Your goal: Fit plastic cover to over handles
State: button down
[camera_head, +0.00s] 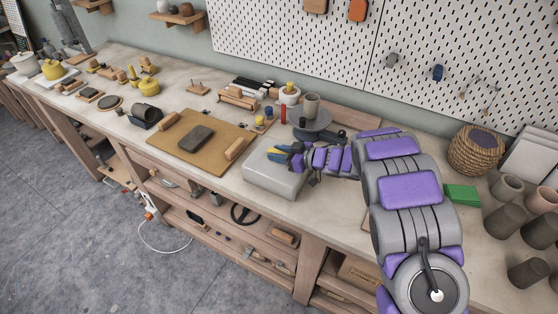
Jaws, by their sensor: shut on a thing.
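A pale grey, soft-edged block with a smooth, plastic-like surface (262,180) sits at the bench's front edge, near the middle of the view. I cannot tell whether it is the plastic cover or something wrapped in one. My gripper (294,158) reaches in from the right, low over the block's right end. A small blue and yellow piece (275,154) shows at its tip, just above the block's top; the gripper appears shut on it. My wrist hides the block's right side. I cannot make out any handles for certain.
A tan board (193,163) with a dark slab (195,138) lies to the left. A green block (461,194), a woven basket (475,152) and several pots are at the right.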

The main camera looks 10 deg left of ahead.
jog(key=shift+r, duration=0.15)
notch_tip(320, 180, up, 4)
jog(key=shift+f+p, duration=0.2)
jog(key=shift+p, duration=0.65)
jog(key=s+d+p, duration=0.1)
jog(key=s+d, duration=0.2)
jog(key=s, duration=0.4)
jog(key=s+d+r+p, duration=0.1)
jog(key=s+d, duration=0.2)
jog(key=s, duration=0.4)
jog(key=shift+s+d, duration=0.3)
jog(key=shift+r, duration=0.15)
jog(key=w+d+r+p, duration=0.1)
jog(key=d+r+p, duration=0.2)
jog(key=d, duration=0.8)
jog(key=w+d+r+p, duration=0.1)
jog(key=d+r+p, duration=0.2)
jog(key=d, duration=0.9)
jog(key=w+d+r+p, duration=0.2)
jog(key=d+r+p, duration=0.1)
jog(key=d, duration=0.9)
jog(key=shift+d+p, duration=0.15)
jog(key=shift+p, duration=0.45)
jog(key=shift+w, duration=0.1)
jog(key=shift+f, duration=0.1)
